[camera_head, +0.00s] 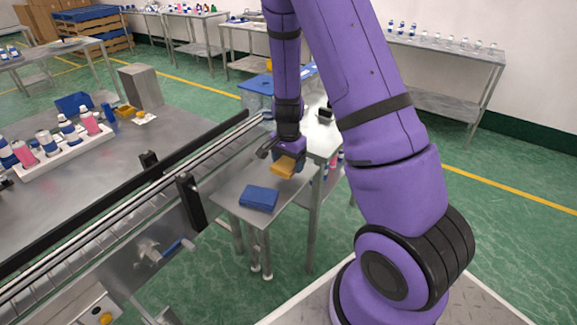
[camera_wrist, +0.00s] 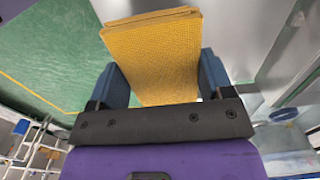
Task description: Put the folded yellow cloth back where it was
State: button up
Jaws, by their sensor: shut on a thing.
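The folded yellow cloth (camera_head: 283,167) is held in my gripper (camera_head: 276,160), above the small steel side table (camera_head: 232,183). In the wrist view the cloth (camera_wrist: 155,52) sits between the two blue fingers of my gripper (camera_wrist: 163,85), which are shut on its sides. A folded blue cloth (camera_head: 259,198) lies flat on the same small table, in front of the held cloth and a little to its left. I cannot tell exactly how high the yellow cloth is above the tabletop.
A conveyor with rails (camera_head: 150,185) runs along the left of the small table. A larger steel table (camera_head: 60,195) beyond it holds a white rack of bottles (camera_head: 62,150), a blue bin (camera_head: 73,103) and a grey box (camera_head: 141,86). The small table's top is bare around the blue cloth.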

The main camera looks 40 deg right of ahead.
aim_at(289, 165)
jog(key=shift+w+d+f, duration=0.2)
jog(key=shift+w+d, duration=0.6)
jog(key=shift+w, duration=0.15)
jog(key=shift+f, duration=1.65)
jog(key=shift+f, duration=0.1)
jog(key=o, duration=1)
jog(key=shift+c, duration=0.2)
